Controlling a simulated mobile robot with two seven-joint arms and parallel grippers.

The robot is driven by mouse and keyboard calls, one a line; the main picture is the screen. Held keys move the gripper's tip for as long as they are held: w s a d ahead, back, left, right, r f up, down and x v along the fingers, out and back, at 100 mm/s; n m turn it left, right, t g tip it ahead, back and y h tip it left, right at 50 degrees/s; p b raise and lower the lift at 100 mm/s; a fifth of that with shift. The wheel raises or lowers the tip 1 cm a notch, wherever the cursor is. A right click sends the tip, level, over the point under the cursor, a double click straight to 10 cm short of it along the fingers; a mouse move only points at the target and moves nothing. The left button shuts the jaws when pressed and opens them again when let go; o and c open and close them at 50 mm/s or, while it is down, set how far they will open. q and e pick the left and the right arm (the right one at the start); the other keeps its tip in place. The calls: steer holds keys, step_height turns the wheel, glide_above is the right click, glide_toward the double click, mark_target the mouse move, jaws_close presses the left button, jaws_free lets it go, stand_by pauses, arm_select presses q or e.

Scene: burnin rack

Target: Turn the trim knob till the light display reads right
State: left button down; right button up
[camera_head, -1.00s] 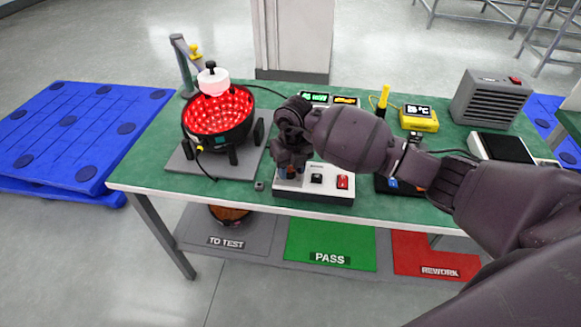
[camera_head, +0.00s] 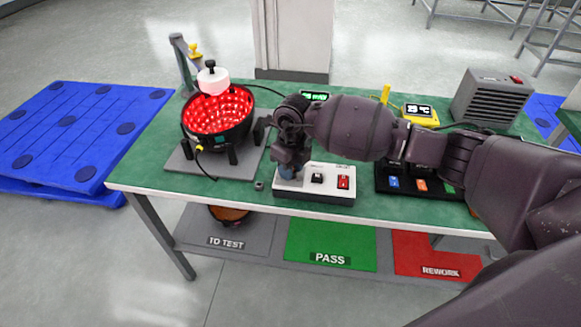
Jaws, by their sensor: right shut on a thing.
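The white control box (camera_head: 318,194) stands at the front of the green bench. It has a black switch (camera_head: 317,178) and a red rocker switch (camera_head: 343,182). My right gripper (camera_head: 288,172) points down at the box's left end and is shut on the trim knob, which the fingers mostly hide. A small display (camera_head: 314,95) with green figures shows behind my wrist, too small and partly covered to read surely. The round black fixture (camera_head: 220,142) glows red inside, with a white cap (camera_head: 213,82) above it. My left gripper is out of view.
A yellow meter (camera_head: 421,113) and a grey heater-like box (camera_head: 491,98) stand at the back right. A black tray (camera_head: 391,185) with coloured buttons lies right of the control box. Mats marked TO TEST, PASS (camera_head: 330,246) and REWORK lie below.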

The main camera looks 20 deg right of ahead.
steer(key=n+b, duration=0.1)
steer(key=n, duration=0.4)
stand_by(0.5)
steer(key=o, duration=0.9)
steer(key=shift+o, duration=0.2)
steer(key=shift+r, duration=0.15)
step_height(320, 180, up, 11)
steer(key=p, duration=0.1)
steer(key=shift+w+d+f, duration=0.15)
steer(key=shift+w+f, duration=0.05)
steer(key=shift+w, duration=0.05)
steer(key=shift+f, duration=0.1)
